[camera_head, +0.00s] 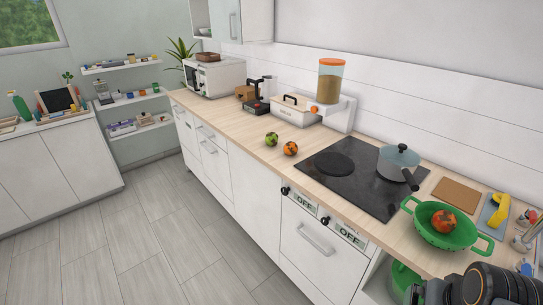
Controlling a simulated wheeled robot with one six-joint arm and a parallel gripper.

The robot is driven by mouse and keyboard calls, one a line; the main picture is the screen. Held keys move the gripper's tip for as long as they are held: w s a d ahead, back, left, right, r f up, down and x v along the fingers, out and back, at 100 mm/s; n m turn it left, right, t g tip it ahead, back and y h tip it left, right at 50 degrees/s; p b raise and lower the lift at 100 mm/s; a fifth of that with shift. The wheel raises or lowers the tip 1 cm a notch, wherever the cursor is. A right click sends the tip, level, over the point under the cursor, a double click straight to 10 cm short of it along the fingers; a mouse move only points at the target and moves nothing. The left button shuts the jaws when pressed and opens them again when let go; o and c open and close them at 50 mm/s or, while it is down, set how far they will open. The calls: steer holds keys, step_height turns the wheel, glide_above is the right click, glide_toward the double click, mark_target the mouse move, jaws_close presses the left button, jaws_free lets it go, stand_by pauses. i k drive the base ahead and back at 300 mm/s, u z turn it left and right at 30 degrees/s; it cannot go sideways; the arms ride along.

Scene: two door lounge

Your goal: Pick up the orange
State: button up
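An orange-coloured round fruit (290,148) with dark patches lies on the wooden counter, left of the black cooktop. A green round fruit (271,138) with dark marks lies just beside it, to its left. A red-orange round fruit (443,221) sits in the green colander (477,242) at the right. I cannot tell for certain from their skins which of these is the orange. Part of my dark arm shows at the bottom right corner, near the counter's front edge. The fingers of my gripper are not visible.
A pot (399,160) with a dark handle stands on the cooktop (345,190). A wooden board (455,194) and a yellow item (499,211) lie near the colander. A bread box (294,112) and a microwave (213,76) stand farther back. The grey floor (150,240) is clear.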

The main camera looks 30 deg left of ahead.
mark_target(291, 148)
steer(key=u, duration=2.05)
steer(key=k, duration=0.7)
steer(key=z, duration=0.85)
steer(key=i, duration=1)
steer(key=u, duration=0.55)
steer(key=k, duration=1.15)
steer(key=u, duration=0.95)
steer(key=i, duration=1.9)
